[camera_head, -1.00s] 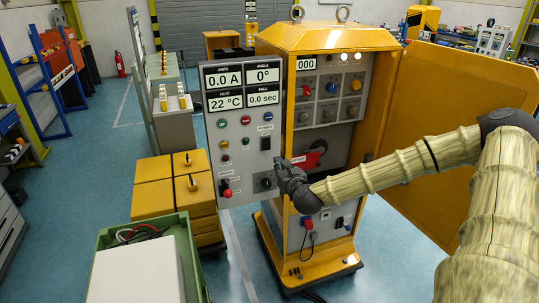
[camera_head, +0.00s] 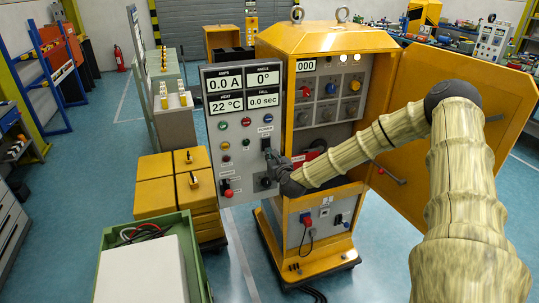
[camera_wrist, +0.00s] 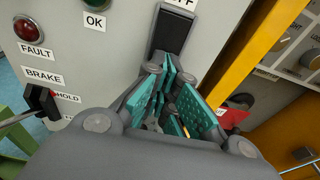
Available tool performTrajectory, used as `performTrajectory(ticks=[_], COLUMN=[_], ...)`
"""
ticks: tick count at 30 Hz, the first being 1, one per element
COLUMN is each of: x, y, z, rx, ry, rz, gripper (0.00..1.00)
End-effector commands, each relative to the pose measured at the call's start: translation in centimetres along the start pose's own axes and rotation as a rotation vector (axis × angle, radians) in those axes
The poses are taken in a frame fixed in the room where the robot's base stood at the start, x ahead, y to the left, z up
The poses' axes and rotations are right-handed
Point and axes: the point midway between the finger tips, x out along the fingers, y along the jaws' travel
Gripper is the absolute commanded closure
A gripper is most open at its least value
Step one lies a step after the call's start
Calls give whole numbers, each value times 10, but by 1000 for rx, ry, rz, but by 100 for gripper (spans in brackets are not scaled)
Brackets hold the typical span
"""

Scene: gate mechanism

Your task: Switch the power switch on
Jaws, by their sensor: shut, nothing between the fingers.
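The power switch, a black rocker (camera_head: 266,143), sits on the right side of the grey control panel (camera_head: 228,162) below a small label. In the wrist view the rocker (camera_wrist: 173,30) is at the top centre, with a partly cut-off label ending in "FF" above it. My gripper (camera_head: 270,154) is at the rocker's lower end in the head view. In the wrist view my gripper (camera_wrist: 172,72), with teal finger pads, is shut and empty, its tips close below the rocker. I cannot tell whether they touch it. The rocker's lower end is partly hidden by the fingers.
A brake lever (camera_wrist: 42,101) and a red fault lamp (camera_wrist: 28,30) are left of my gripper in the wrist view. The yellow cabinet (camera_head: 325,38) stands behind the panel, its door (camera_head: 455,105) open to the right. A green bin (camera_head: 198,262) is at lower left.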

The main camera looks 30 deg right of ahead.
Motion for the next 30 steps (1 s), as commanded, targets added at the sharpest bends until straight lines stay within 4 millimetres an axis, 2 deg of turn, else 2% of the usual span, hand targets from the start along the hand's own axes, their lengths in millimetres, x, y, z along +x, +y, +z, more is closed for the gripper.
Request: performTrajectory(ticks=[21,30], x=[7,8], y=[0,1], z=[-7,-1], rx=[0,-1], ry=[-37,-59], rz=[0,1], gripper=[100,100])
